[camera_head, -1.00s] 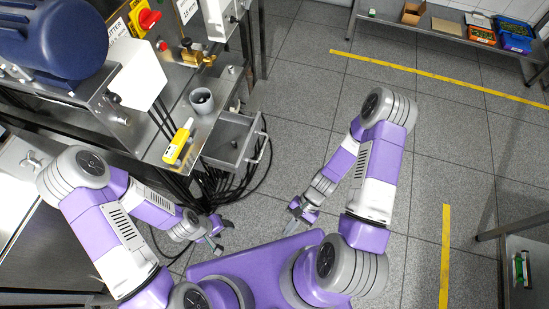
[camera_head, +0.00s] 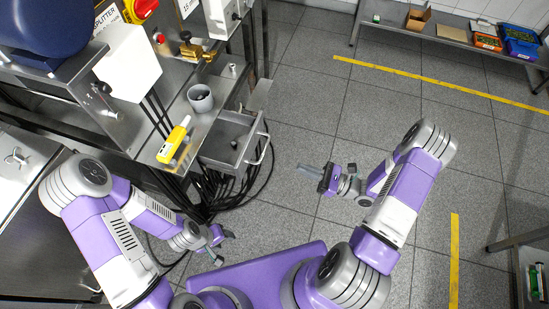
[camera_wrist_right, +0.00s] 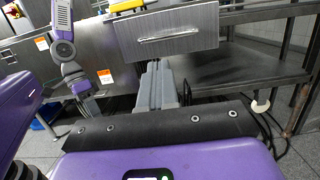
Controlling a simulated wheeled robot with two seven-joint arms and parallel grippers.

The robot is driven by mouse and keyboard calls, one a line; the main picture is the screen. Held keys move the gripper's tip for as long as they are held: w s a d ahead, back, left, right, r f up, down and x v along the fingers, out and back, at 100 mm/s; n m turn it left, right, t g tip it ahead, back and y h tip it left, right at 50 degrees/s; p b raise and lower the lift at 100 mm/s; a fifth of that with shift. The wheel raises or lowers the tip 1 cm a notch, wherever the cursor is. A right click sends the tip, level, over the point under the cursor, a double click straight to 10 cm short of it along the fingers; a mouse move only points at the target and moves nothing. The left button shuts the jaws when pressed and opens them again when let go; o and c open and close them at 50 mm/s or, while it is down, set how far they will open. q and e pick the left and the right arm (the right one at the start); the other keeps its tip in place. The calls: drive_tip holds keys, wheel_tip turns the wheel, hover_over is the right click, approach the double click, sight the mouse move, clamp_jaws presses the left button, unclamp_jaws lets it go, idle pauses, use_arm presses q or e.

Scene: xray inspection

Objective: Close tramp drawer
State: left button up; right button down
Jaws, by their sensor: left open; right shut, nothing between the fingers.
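The tramp drawer (camera_head: 228,139) is a grey metal drawer that stands pulled out from under the steel machine, with its bar handle (camera_head: 262,150) on the right side. In the right wrist view the drawer front (camera_wrist_right: 165,33) faces the camera, with its handle (camera_wrist_right: 168,36) across it. My right gripper (camera_head: 302,169) is shut and empty, to the right of and below the drawer, apart from it. Its shut fingers show in the right wrist view (camera_wrist_right: 160,88) below the drawer front. My left gripper (camera_head: 222,240) is open and empty, low over the floor below the machine.
The tiled floor (camera_head: 310,110) right of the drawer is clear. A shelf (camera_head: 450,40) with boxes stands at the back right.

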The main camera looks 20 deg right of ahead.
drive_tip(key=b, duration=0.2)
approach(251, 152)
drive_tip(key=a+r, duration=0.2)
drive_tip(key=shift+w+r, duration=0.25)
drive_tip(key=shift+w, duration=0.15)
drive_tip(key=x, duration=0.3)
drive_tip(key=f+x, duration=0.1)
drive_tip(key=x, duration=0.3)
drive_tip(key=f+p+x, duration=0.1)
drive_tip(key=x, duration=0.2)
drive_tip(key=shift+w+a, duration=0.35)
drive_tip(key=shift+w, duration=0.05)
drive_tip(key=shift+s+d, duration=0.3)
drive_tip(key=shift+d, duration=0.2)
drive_tip(key=p+v, duration=0.1)
drive_tip(key=v, duration=1.2)
drive_tip(key=shift+p, duration=0.4)
drive_tip(key=shift+a, duration=0.1)
